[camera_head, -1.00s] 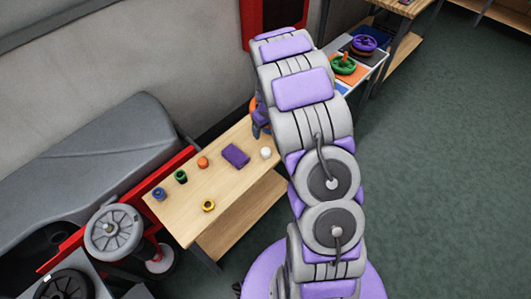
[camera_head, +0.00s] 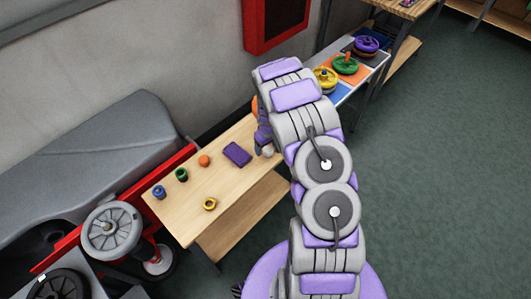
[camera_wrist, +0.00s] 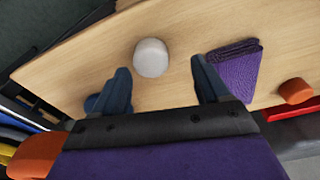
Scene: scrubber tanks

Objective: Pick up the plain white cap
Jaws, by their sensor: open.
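The plain white cap (camera_head: 268,152) stands on the wooden table near its right end, partly covered by my gripper (camera_head: 262,138) in the head view. In the wrist view the white cap (camera_wrist: 151,58) lies between the lines of my two dark blue fingers, around the level of their tips. My gripper (camera_wrist: 161,70) is open and empty, with a gap on both sides of the cap. I cannot tell the exact height of the fingers above the table.
A folded purple cloth (camera_head: 237,155) lies left of the cap; it shows close to the right finger in the wrist view (camera_wrist: 233,70). Orange (camera_head: 204,161), green (camera_head: 181,175), blue (camera_head: 158,193) and yellow (camera_head: 210,204) pieces stand further left on the table (camera_head: 185,218).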

